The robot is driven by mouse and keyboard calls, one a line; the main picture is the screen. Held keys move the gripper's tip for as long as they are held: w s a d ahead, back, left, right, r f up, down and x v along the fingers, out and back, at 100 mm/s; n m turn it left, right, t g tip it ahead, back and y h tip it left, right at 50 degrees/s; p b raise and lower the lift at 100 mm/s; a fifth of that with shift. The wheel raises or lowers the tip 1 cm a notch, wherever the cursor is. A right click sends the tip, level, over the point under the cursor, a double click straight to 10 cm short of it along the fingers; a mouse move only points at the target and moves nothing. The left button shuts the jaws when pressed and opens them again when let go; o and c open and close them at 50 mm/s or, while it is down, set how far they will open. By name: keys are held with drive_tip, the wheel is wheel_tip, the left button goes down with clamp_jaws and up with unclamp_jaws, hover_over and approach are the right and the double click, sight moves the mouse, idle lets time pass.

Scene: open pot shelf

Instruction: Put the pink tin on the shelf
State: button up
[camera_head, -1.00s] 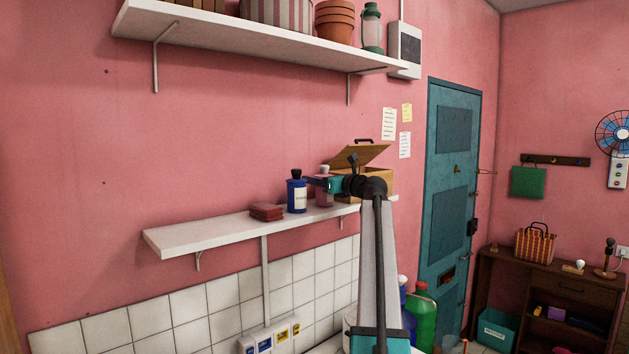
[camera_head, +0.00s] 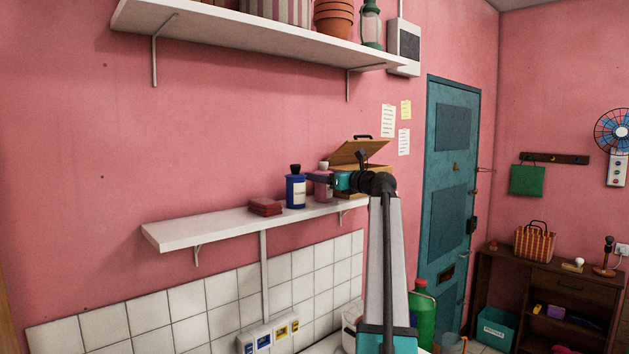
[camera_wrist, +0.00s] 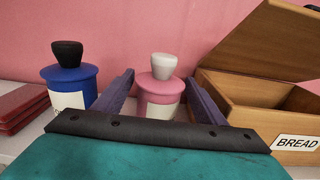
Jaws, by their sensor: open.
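The pink tin (camera_head: 322,190) with a pale knob stands upright on the lower white shelf (camera_head: 200,229). In the wrist view the pink tin (camera_wrist: 160,92) shows between the two spread fingers of my gripper (camera_wrist: 158,78), with a visible gap on each side. How far the fingers reach along its sides is hard to tell. In the head view my gripper (camera_head: 320,180) is at the tin, open, and partly covers it. The tin's base is hidden by my gripper in the wrist view.
A blue tin (camera_wrist: 72,88) with a black knob stands close on the left. Red flat boxes (camera_head: 265,207) lie further left. An open wooden bread box (camera_wrist: 250,95) stands close on the right. The shelf's left end is bare. An upper shelf (camera_head: 250,25) holds pots and a lantern.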

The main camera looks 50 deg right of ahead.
drive_tip(key=s+b, duration=0.1)
drive_tip(key=s, duration=0.1)
drive_tip(key=s+b, duration=0.1)
drive_tip(key=s, duration=0.2)
drive_tip(key=s+b, duration=0.1)
drive_tip(key=s, duration=0.1)
drive_tip(key=shift+s+a+f, duration=0.15)
drive_tip(key=shift+s+a, duration=0.1)
drive_tip(key=shift+a, duration=0.05)
drive_tip(key=shift+s, duration=0.6)
